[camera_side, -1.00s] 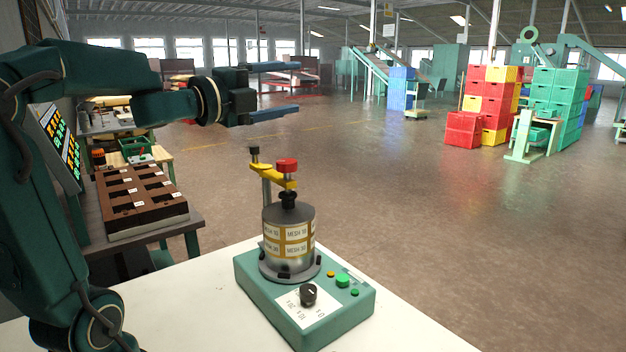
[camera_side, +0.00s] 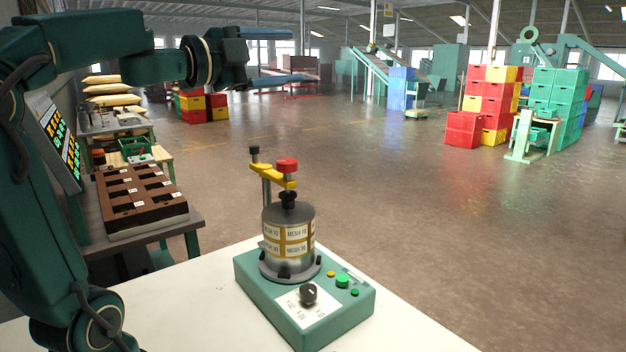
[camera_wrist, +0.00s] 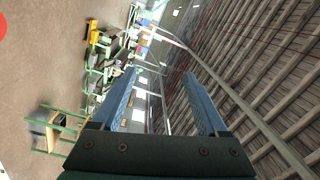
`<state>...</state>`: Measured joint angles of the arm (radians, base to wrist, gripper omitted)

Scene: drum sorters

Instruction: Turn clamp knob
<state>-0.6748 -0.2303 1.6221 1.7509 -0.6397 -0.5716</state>
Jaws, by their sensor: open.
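The sieve shaker stands on the white table in the side view. Its drum (camera_side: 289,237) carries MESH labels and sits upright on a green base (camera_side: 338,315). A yellow clamp arm (camera_side: 272,176) crosses above the drum. A red knob (camera_side: 287,166) tops the clamp arm, with a black knob (camera_side: 288,197) under it and a black-capped post (camera_side: 254,152) at its left end. My gripper (camera_side: 302,63) is open and empty, up and level, well above the clamp and apart from it. In the wrist view both blue fingers (camera_wrist: 162,98) are spread with nothing between them.
A black dial (camera_side: 308,294) and green button (camera_side: 342,281) are on the base. A brown compartment tray (camera_side: 143,203) lies on a side table at left. Stacked red and yellow crates (camera_side: 487,105) stand far off. The air around the clamp is clear.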

